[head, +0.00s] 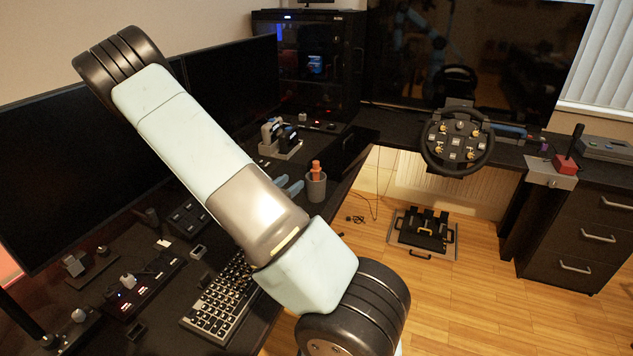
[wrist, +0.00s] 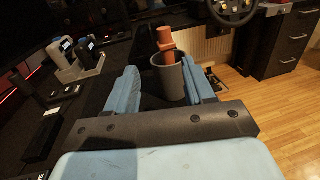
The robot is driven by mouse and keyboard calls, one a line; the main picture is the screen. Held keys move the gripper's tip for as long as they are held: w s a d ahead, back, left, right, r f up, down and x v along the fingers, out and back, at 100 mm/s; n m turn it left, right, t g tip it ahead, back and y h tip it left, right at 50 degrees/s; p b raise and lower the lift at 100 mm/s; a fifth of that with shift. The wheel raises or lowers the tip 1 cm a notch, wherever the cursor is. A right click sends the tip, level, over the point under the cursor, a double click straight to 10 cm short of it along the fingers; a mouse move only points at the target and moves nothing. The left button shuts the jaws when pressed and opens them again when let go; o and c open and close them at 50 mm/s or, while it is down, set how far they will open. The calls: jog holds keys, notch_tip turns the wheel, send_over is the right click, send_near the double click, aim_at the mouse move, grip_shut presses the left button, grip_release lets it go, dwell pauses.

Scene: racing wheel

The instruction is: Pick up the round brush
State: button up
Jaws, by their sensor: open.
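A round brush with an orange-brown handle (wrist: 165,40) stands in a dark grey cup (wrist: 170,79), with its lower part hidden inside. In the head view the brush handle (head: 316,168) sticks up from the cup (head: 316,188) near the desk edge. My gripper (wrist: 163,82) is open, with its blue fingers on either side of the cup in the wrist view and nothing held. Whether the fingers touch the cup I cannot tell. In the head view the blue fingers (head: 289,187) show just left of the cup, partly behind my arm.
A holder with bottle-like items (head: 281,138) stands behind the cup. A keyboard (head: 222,298) and small control panels lie on the black desk at left, before two monitors. A racing wheel (head: 456,141) and red-based joystick (head: 566,163) are at right. Pedals (head: 427,229) are on the floor.

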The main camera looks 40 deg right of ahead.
send_near(315, 162)
jog(key=w+d+f, duration=0.2)
jog(key=d, duration=0.2)
jog(key=shift+w+d+r, duration=0.15)
jog(key=shift+d, duration=0.65)
jog(key=shift+w+d+r, duration=0.15)
jog(key=shift+d, duration=0.6)
jog(key=shift+w+d+r, duration=0.1)
jog(key=shift+d+r, duration=0.1)
jog(key=shift+d, duration=0.6)
jog(key=shift+w+d, duration=0.2)
jog(key=shift+d, duration=0.3)
jog(key=shift+a, duration=0.1)
grip_shut()
jog(key=shift+r, duration=0.1)
